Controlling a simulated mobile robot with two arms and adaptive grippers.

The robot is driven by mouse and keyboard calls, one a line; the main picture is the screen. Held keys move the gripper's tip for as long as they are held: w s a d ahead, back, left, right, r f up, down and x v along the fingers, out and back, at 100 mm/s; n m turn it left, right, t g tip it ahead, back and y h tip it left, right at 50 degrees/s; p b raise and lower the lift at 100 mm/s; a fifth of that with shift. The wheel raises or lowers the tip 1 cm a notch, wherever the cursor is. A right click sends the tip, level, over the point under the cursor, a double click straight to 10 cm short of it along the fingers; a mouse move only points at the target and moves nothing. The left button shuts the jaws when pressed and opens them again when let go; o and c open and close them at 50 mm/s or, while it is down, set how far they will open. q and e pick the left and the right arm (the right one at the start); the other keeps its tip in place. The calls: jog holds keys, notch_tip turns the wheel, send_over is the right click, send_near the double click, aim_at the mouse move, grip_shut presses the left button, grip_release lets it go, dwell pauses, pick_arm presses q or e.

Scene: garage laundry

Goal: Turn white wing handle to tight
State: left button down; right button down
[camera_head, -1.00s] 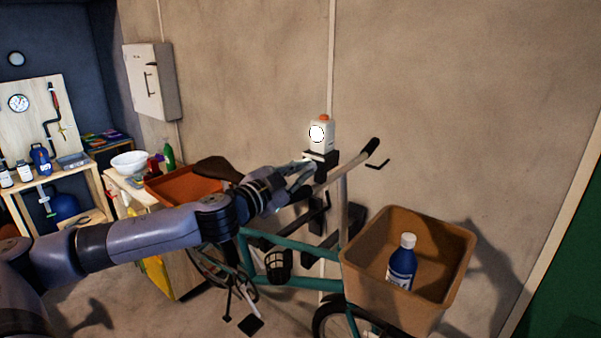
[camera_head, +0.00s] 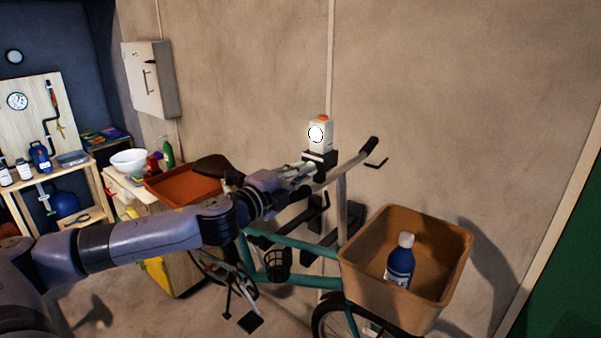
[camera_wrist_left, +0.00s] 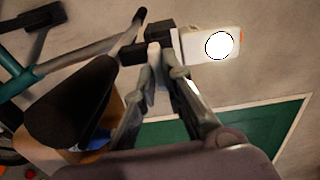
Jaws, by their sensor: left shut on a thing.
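My left gripper (camera_head: 303,166) reaches in from the left to the black clamp (camera_head: 322,160) on the bike stand, just below a white box-like device (camera_head: 321,134) with an orange top and a bright round face. In the left wrist view, the two fingers (camera_wrist_left: 163,60) are closed around a small pale piece (camera_wrist_left: 162,73) beside the black clamp, which looks like the white wing handle. The fingers hide most of it, and I cannot tell its angle. In the head view the handle is hidden at the fingertips. My right gripper is not in view.
A teal bicycle (camera_head: 300,283) hangs at the stand below my arm. Its brown basket (camera_head: 443,265) holds a blue bottle (camera_head: 400,262) at the right. A handlebar grip (camera_head: 368,146) sticks out right of the clamp. An orange tray (camera_head: 180,191) lies on the left, and the wall is close behind.

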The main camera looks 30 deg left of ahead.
pick_arm(q)
jog(key=shift+f+m, duration=0.1)
jog(key=shift+m, duration=0.3)
jog(key=c, duration=1.7)
grip_release()
jog(key=shift+s, duration=0.1)
jog(key=shift+s+a, duration=0.15)
jog(key=shift+s, duration=1.8)
jog(key=shift+s+a, duration=0.15)
jog(key=shift+s, duration=1.85)
jog(key=shift+s+a, duration=0.15)
jog(key=shift+s, duration=1.8)
jog(key=shift+d, duration=0.1)
